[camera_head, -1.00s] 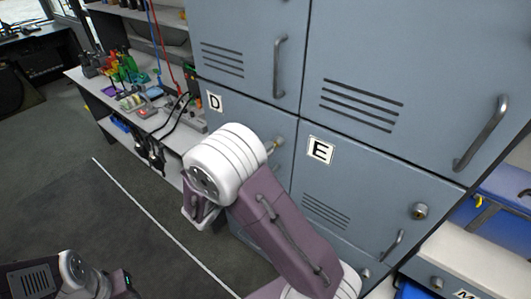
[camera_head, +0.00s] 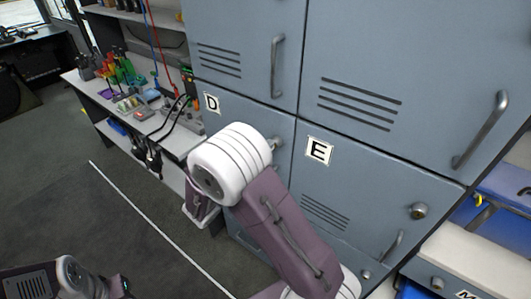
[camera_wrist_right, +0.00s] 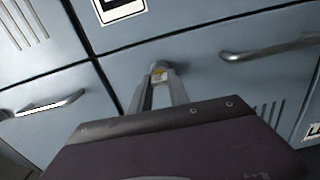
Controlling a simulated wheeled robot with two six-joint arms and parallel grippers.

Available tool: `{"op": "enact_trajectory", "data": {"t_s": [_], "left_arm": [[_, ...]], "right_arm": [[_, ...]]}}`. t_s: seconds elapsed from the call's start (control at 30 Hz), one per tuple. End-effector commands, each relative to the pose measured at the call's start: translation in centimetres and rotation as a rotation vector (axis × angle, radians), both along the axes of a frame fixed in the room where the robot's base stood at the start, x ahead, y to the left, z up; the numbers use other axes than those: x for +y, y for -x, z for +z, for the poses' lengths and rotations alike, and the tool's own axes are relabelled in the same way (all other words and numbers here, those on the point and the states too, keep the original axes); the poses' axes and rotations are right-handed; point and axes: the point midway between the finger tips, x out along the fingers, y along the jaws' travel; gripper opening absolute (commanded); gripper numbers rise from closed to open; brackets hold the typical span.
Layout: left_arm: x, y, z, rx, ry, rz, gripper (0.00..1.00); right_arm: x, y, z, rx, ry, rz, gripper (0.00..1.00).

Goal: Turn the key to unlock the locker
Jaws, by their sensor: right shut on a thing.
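The grey-blue locker D door (camera_head: 240,112) is closed in the head view. Its round lock (camera_head: 277,143) sits near the door's right edge, just beyond my white wrist joint. In the right wrist view the lock (camera_wrist_right: 159,66) is straight ahead at the fingertips. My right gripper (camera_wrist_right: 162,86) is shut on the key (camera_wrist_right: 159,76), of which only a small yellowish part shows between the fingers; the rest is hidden. In the head view that gripper is mostly hidden behind the wrist. My left arm's end (camera_head: 122,286) shows at the bottom left; its fingers cannot be made out.
Locker E (camera_head: 365,180) is closed beside D, with its own lock (camera_head: 418,211). Bar handles (camera_head: 277,68) stick out from the upper doors. A bench (camera_head: 150,118) with tools and cables stands to the left. The floor at lower left is clear.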

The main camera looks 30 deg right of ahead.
Motion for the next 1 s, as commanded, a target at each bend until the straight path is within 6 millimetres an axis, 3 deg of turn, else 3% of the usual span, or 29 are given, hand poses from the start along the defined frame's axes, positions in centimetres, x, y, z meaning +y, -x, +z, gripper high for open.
{"op": "enact_trajectory", "data": {"t_s": [1.0], "left_arm": [[0.0,0.0,-5.1,0.000,0.000,0.000,0.36]], "right_arm": [[0.0,0.0,-0.1,-0.252,-0.104,0.000,0.00]]}}
